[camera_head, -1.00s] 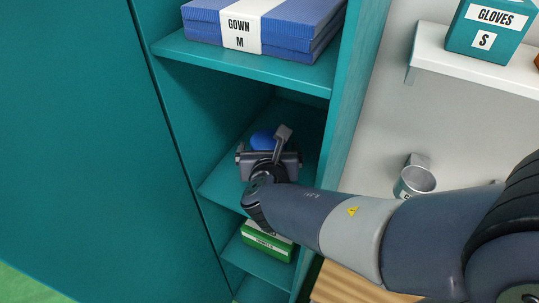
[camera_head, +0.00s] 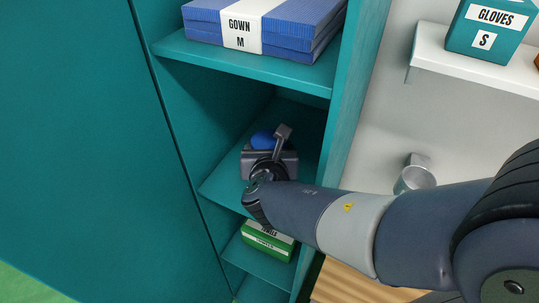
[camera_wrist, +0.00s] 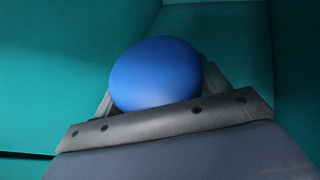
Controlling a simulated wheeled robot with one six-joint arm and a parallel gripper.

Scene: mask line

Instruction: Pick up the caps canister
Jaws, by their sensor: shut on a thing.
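The caps canister shows as a rounded blue top (camera_head: 263,140) in the teal cabinet's middle compartment. In the wrist view its smooth blue end (camera_wrist: 156,74) fills the space between the jaws. No label on it shows. My gripper (camera_head: 270,150) reaches into that compartment and is shut on the canister, with a finger on either side. The gripper body hides most of the canister in the head view, and I cannot tell whether it touches the shelf board.
Blue gown packs (camera_head: 290,25) lie on the shelf above. A green box (camera_head: 268,240) sits on the shelf below. The cabinet's right side panel (camera_head: 352,90) stands close to my arm. A gloves box (camera_head: 490,30) and a metal cup (camera_head: 415,177) are at the right.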

